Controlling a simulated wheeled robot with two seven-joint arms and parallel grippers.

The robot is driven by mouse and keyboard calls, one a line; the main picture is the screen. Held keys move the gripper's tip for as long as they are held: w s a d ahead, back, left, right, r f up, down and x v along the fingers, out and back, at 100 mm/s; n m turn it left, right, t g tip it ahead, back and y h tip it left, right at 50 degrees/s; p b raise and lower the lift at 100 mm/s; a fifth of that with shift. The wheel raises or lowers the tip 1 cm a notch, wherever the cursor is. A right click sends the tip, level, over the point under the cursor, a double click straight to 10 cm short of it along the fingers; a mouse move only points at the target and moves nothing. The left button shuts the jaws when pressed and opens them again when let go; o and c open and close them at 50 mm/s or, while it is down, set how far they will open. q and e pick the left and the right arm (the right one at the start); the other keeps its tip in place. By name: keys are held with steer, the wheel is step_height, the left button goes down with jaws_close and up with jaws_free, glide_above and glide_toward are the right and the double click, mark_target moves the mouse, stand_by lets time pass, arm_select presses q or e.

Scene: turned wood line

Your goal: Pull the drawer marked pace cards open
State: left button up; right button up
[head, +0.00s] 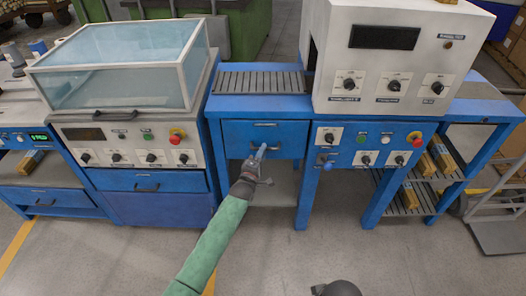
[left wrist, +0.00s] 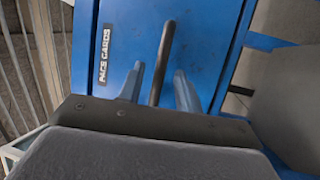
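The drawer (head: 285,133) marked pace cards is a blue front under the roller bed and looks flush with its cabinet. In the left wrist view its PACE CARDS label (left wrist: 105,55) shows upper left on the blue front (left wrist: 200,35). Its dark bar handle (left wrist: 164,50) runs between my left fingers. My left gripper (head: 262,152) is at the handle; it also shows in the left wrist view (left wrist: 159,88). Its fingers are open, one on each side of the bar, with gaps visible.
A machine with a clear-lidded box (head: 120,65) and another blue drawer (head: 147,181) stands left. A white control cabinet (head: 395,55) with knobs is at right, above a knob panel (head: 365,145). A hand truck (head: 500,215) stands far right. Floor in front is clear.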

arm_select(q)
steer(key=shift+w+d+r, duration=0.1)
steer(key=shift+w+d, duration=0.05)
steer(key=shift+w, duration=0.2)
arm_select(e)
steer(key=shift+d, duration=0.1)
arm_select(q)
steer(key=shift+c, duration=0.4)
arm_select(e)
steer(key=shift+s, duration=0.1)
arm_select(q)
jaws_close()
arm_select(e)
steer(key=shift+r, duration=0.1)
arm_select(q)
steer(key=shift+s, duration=0.1)
